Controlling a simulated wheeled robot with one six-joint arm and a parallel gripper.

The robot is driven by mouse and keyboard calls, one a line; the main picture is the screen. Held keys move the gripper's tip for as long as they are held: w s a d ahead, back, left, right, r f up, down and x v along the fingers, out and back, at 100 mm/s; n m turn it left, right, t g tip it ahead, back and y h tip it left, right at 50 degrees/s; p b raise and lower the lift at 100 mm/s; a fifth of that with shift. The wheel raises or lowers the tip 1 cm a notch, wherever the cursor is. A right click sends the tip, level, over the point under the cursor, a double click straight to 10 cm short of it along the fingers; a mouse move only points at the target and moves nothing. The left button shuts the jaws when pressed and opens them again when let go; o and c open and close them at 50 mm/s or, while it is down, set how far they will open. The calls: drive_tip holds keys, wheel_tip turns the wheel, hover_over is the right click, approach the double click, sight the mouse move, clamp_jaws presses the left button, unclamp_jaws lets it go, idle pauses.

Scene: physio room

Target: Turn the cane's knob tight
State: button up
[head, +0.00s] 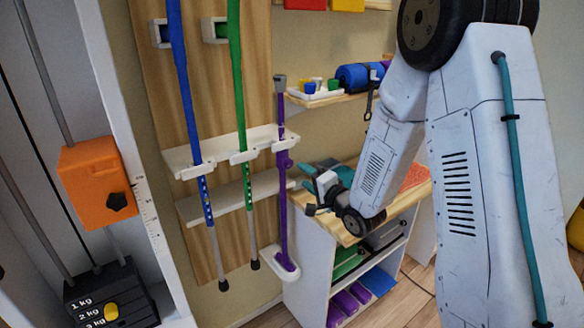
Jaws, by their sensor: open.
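A purple cane (282,205) stands upright in the wall rack, with a grey top and its foot in a white holder (284,264). A small purple knob (289,163) appears to stick out from its shaft just below the upper rack bar. My gripper (309,198) is open, just right of the cane's shaft and a little lower than the knob, with its fingers pointing left toward the cane. I see no contact, and the gap in depth is hard to judge. Nothing shows between the fingers.
A blue cane (187,100) and a green cane (238,90) hang left of the purple one. A wooden-topped cabinet (345,236) stands below my gripper. A shelf (330,100) with a small tray and a blue roll is above. A weight stack (105,295) is far left.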

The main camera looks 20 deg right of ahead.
sight(290, 166)
drive_tip(key=w+n, duration=0.2)
drive_tip(key=n, duration=0.3)
drive_tip(key=w+a+n, duration=0.1)
drive_tip(key=w+n, duration=0.2)
drive_tip(key=n, duration=0.2)
drive_tip(key=w+a+n, duration=0.1)
drive_tip(key=w+n, duration=0.1)
drive_tip(key=n, duration=0.3)
drive_tip(key=shift+w+a, duration=0.2)
drive_tip(key=shift+w, duration=0.15)
